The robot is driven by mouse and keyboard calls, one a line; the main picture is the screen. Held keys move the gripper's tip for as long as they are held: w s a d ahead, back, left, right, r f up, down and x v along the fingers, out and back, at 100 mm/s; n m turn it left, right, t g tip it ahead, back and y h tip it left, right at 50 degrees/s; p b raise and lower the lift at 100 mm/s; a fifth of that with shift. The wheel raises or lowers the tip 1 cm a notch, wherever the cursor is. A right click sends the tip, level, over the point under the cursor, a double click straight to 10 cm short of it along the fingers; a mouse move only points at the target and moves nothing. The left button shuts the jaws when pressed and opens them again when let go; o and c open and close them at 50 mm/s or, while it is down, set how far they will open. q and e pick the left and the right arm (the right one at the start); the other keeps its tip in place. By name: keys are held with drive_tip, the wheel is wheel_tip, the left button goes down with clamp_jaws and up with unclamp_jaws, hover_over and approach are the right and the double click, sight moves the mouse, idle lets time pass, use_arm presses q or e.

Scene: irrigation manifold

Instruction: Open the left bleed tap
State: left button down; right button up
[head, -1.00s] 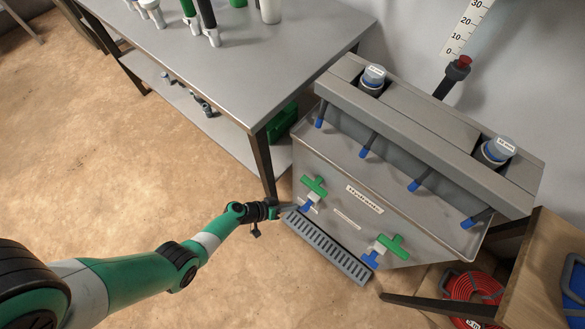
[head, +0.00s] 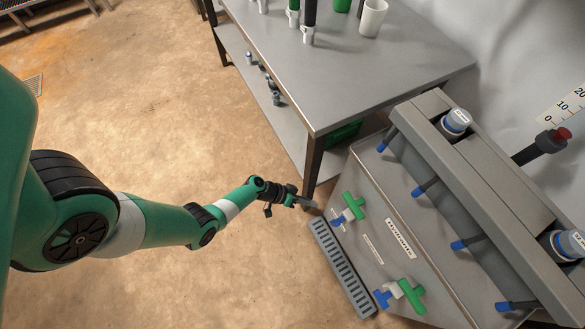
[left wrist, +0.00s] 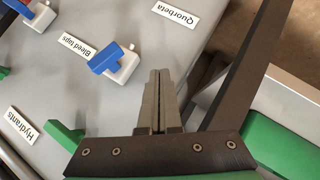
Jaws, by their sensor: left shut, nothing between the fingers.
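The left bleed tap (head: 338,220) has a blue handle on a white body. It sits on the grey front panel beside a larger green tap, and shows in the left wrist view (left wrist: 104,58) left of my fingertips, next to a "Bleed taps" label (left wrist: 76,47). Its handle is apart from my fingers. My left gripper (head: 313,204) is shut and empty just off the panel's left edge; its fingers (left wrist: 158,74) are together in the wrist view. A second blue bleed tap (head: 383,299) is lower on the panel. My right gripper is not in view.
Green taps (head: 354,206) and (head: 411,295) stand close beside the bleed taps. A slotted drain tray (head: 341,268) runs along the panel's foot. A steel table (head: 350,75) is behind my gripper, its dark leg (head: 313,160) close by. Open floor lies left.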

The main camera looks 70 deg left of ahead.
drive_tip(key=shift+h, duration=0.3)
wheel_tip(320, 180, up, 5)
drive_tip(key=p, duration=0.4)
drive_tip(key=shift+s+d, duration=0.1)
use_arm(q)
drive_tip(key=s+a+r, duration=0.1)
drive_tip(key=s+a, duration=0.2)
drive_tip(key=s, duration=0.2)
drive_tip(key=shift+s+a+r, duration=0.2)
drive_tip(key=shift+s, duration=0.1)
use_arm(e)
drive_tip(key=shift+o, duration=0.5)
